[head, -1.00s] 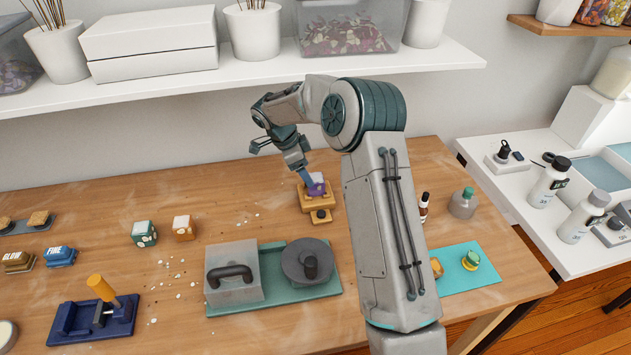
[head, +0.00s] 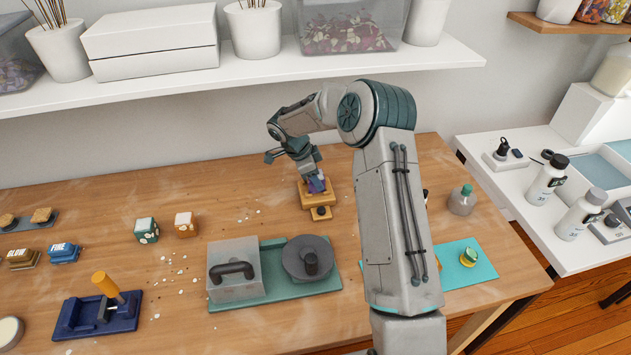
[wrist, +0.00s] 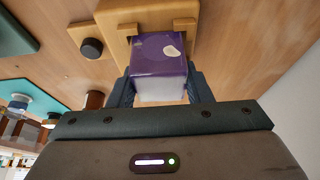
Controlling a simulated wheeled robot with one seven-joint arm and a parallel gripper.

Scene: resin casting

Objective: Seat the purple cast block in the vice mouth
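The purple cast block (wrist: 158,62), with a white lower part and a pale spot on top, is at the wooden fixture (head: 319,201) at the back middle of the table. My gripper (head: 316,183) points down at it. In the wrist view the two dark blue fingers (wrist: 160,88) flank the block closely on both sides; whether they press on it cannot be told.
A teal mat (head: 478,256) lies to the right. A shelf (head: 130,92) overhangs the back.

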